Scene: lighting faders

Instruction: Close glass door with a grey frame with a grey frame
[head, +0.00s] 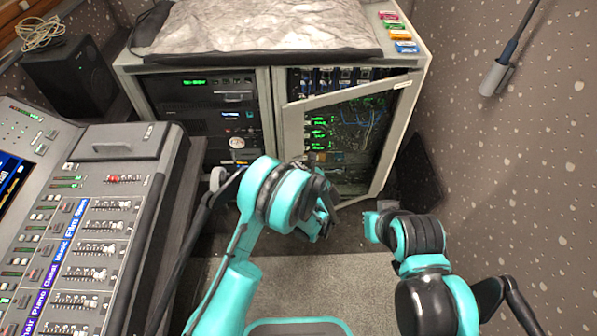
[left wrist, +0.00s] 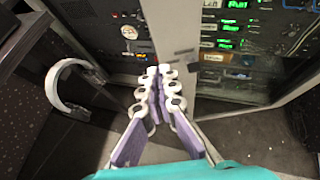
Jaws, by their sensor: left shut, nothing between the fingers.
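The glass door with a grey frame (head: 345,96) is on the right bay of the rack and stands ajar. Its left side is swung out toward me and its right side is at the cabinet's right edge. Its grey upright also shows in the left wrist view (left wrist: 178,30). My left gripper (head: 322,224) is in front of the door's lower left part. In the left wrist view its fingertips (left wrist: 158,72) are together and empty, close to the upright; contact cannot be told. My right gripper (head: 376,218) is low, in front of the cabinet's right side; its fingers are unclear.
The left rack bay (head: 205,105) holds dark equipment. A mixing console (head: 100,205) fills the left side. A black speaker (head: 72,75) stands behind it. A speckled wall (head: 520,150) bounds the right, with a hanging microphone (head: 495,78). Grey carpet (head: 330,270) lies free in front.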

